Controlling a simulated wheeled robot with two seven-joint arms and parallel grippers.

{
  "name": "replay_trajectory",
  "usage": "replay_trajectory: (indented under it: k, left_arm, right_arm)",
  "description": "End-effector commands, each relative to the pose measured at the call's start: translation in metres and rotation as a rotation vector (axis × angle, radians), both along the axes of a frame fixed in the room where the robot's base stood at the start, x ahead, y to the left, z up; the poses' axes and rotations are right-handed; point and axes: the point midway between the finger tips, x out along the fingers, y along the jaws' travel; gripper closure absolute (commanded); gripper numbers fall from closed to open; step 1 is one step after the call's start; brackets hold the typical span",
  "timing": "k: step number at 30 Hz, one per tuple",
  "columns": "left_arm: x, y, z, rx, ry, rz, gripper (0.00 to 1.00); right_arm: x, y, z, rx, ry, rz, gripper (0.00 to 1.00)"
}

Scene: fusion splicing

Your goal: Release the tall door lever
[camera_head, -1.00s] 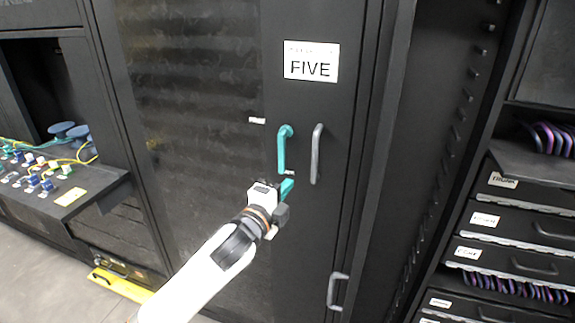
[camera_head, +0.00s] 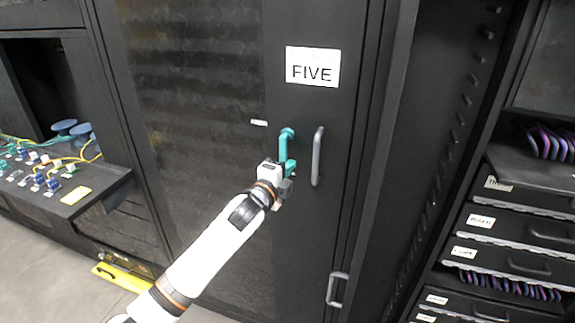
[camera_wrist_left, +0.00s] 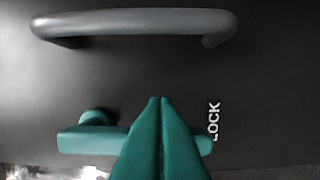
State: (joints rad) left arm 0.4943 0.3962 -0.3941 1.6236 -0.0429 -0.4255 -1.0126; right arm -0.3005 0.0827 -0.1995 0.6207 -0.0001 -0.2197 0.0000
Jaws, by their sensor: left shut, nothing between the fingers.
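The tall door lever (camera_head: 285,142) is teal and upright on the black door marked FIVE. In the left wrist view the lever (camera_wrist_left: 85,140) lies sideways, its pivot knob at the left, behind my fingers. My left gripper (camera_head: 289,168) is at the lever's lower end in the head view. Its teal fingers (camera_wrist_left: 160,130) are shut together with nothing between them, and they cover part of the lever. I cannot tell whether they touch it. My right gripper is not in view.
A grey fixed handle (camera_head: 317,157) stands just right of the lever. White LOCK lettering (camera_wrist_left: 214,122) is by the lever's end. A drawer unit (camera_head: 525,235) is at the right. A bench with cables (camera_head: 50,180) is at the left. A lower handle (camera_head: 337,290) sits near the door's bottom.

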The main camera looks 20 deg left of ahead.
Motion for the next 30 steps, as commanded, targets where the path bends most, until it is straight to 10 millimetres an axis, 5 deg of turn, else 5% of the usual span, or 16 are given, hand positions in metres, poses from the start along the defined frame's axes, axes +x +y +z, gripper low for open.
replay_trajectory:
  k: [30]
  left_arm:
    - [0.0,0.009,-0.001,0.117,-0.004,0.002,1.0]
  right_arm:
    - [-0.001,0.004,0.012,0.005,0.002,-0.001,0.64]
